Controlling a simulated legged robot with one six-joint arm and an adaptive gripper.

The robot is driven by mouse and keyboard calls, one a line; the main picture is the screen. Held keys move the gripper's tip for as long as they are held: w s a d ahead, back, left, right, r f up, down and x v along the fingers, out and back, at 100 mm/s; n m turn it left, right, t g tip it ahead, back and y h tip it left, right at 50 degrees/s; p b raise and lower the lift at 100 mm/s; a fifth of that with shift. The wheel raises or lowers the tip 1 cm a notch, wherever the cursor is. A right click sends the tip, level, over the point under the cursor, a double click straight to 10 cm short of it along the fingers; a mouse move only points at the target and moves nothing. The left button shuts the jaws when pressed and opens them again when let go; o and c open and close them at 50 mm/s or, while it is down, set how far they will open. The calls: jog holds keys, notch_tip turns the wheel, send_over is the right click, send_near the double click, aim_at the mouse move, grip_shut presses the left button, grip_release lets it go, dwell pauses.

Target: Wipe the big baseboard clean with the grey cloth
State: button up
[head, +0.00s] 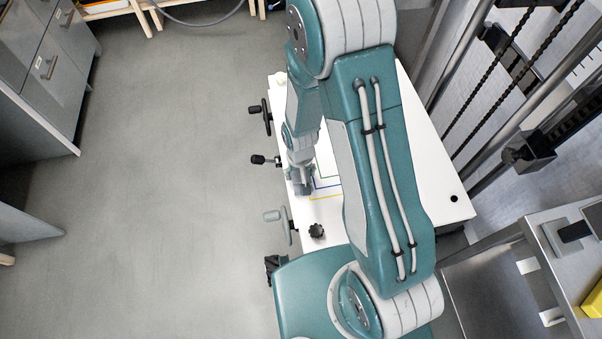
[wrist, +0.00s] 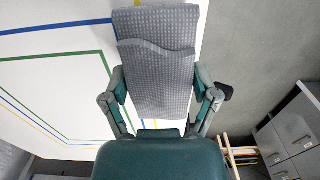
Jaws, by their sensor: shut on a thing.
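The big white baseboard (head: 427,205) lies under my arm in the head view, with blue, green and yellow lines on it. It also fills the left of the wrist view (wrist: 55,70). The grey cloth (wrist: 160,75) is a folded, waffle-textured piece between my gripper's fingers in the wrist view. My gripper (wrist: 160,97) is shut on it. In the head view my gripper (head: 304,188) is low over the baseboard's left edge, and the cloth is hard to make out there. Whether the cloth touches the board, I cannot tell.
Black knobs (head: 262,117) and a grey handle (head: 280,222) stick out along the baseboard's left side. A black knob (head: 316,231) sits at its near end. Metal columns (head: 480,70) rise at the right. A steel table (head: 545,260) stands lower right. Grey floor (head: 170,180) is free at left.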

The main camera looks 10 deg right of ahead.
jog(key=shift+r, duration=2.9)
